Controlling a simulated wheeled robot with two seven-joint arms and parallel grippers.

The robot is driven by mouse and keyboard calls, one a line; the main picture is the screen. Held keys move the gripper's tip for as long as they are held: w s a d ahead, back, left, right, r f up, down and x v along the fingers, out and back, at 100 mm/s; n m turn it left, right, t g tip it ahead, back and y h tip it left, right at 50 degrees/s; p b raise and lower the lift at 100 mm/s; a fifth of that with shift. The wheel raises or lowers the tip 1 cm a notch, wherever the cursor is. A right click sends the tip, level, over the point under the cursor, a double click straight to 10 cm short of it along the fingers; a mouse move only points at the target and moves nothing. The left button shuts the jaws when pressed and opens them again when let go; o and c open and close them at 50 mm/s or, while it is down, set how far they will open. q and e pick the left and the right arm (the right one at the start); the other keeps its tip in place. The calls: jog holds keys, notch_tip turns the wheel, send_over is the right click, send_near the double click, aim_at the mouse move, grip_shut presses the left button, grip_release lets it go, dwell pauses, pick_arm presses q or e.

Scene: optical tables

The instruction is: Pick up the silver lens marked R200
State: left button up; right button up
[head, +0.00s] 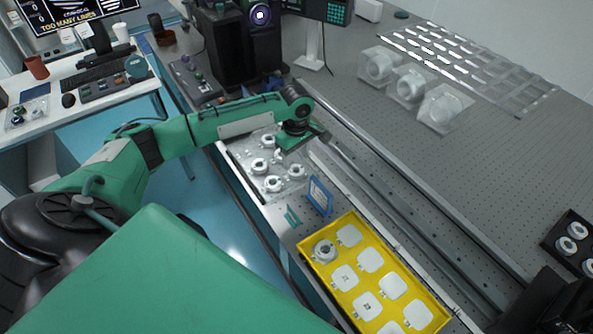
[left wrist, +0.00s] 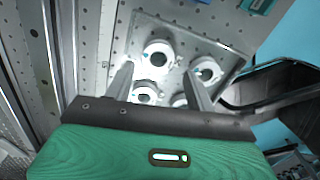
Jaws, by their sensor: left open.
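Several silver-white ring-shaped lenses (head: 259,166) stand on a clear plate at the table's near edge. The left wrist view shows some of them, including an upper lens (left wrist: 158,54), a right lens (left wrist: 207,70) and a lower lens (left wrist: 146,91) between the fingers. Their markings are too small to read, so I cannot tell which is R200. My left gripper (left wrist: 158,86) is open and empty, pointing down over the plate; in the head view the left gripper (head: 299,144) covers the plate's far end.
A yellow tray (head: 443,315) with white square pads holds one ring lens (head: 325,250). A blue-framed card (head: 320,196) stands between tray and plate. A long rail (head: 400,205) runs alongside. Larger clear-mounted lenses (head: 410,86) stand farther back. The perforated tabletop (head: 480,170) is mostly clear.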

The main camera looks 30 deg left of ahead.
aim_at(296, 170)
pick_arm(q)
jog(key=shift+f+p, duration=0.35)
jog(key=shift+f, duration=0.55)
notch_tip(296, 170, down, 3)
jog(key=shift+w+r, duration=0.15)
jog(key=shift+r, duration=0.05)
jog(key=shift+f, duration=0.3)
jog(key=c, duration=0.7)
jog(key=shift+c, duration=0.2)
pick_arm(e)
jog(key=shift+w+a+r, duration=0.25)
jog(key=shift+w+r, duration=0.15)
jog(key=shift+r, duration=0.2)
